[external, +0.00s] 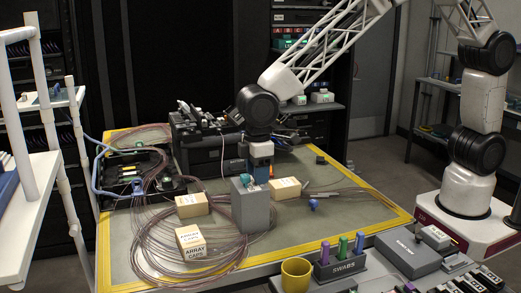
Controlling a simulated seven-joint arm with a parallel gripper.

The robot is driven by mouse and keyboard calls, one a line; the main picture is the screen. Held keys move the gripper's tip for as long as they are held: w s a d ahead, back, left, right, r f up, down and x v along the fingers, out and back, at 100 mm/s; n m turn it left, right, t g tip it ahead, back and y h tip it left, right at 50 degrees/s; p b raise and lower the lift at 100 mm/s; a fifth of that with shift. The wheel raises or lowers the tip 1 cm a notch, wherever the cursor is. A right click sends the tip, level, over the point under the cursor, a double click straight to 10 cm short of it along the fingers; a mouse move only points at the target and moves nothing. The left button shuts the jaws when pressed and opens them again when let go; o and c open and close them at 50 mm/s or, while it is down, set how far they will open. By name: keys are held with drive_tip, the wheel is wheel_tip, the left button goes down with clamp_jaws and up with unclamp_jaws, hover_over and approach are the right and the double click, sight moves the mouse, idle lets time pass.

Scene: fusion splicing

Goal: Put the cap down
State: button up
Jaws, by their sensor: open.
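My gripper (261,176) points down over the middle of the work mat, behind a grey block (250,212); its fingertips are partly hidden by the block. It is open. A small teal piece (245,180) sits at the top of the grey block, just left of the gripper; I cannot tell if it is the cap. A small blue piece (313,203) lies on the mat to the right, apart from the gripper. A carton labelled "ARRAY CAPS" (191,243) stands at the front left of the mat.
Two more cartons stand left (192,205) and right (285,188) of the grey block. Coiled fibres (150,240) cover the left of the mat. A swab holder (340,265) and yellow cup (296,274) stand at the front. Black equipment (205,145) stands behind.

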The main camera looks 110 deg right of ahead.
wheel_tip(320, 180, up, 12)
idle(0.6)
idle(0.5)
drive_tip(key=shift+s+r, duration=0.1)
drive_tip(key=s+a+r, duration=0.2)
drive_tip(key=s+r, duration=0.1)
drive_tip(key=s, duration=0.5)
drive_tip(key=s+a+r+t, duration=0.1)
drive_tip(key=s+r, duration=0.3)
drive_tip(key=s, duration=0.5)
drive_tip(key=s+a+r, duration=0.2)
drive_tip(key=s+r, duration=0.1)
drive_tip(key=s, duration=0.5)
drive_tip(key=s+a+f, duration=0.1)
drive_tip(key=s, duration=1.1)
drive_tip(key=s+a+f+t, duration=0.1)
drive_tip(key=s+f, duration=0.1)
drive_tip(key=s, duration=0.9)
drive_tip(key=shift+s+t, duration=0.3)
drive_tip(key=shift+s, duration=0.05)
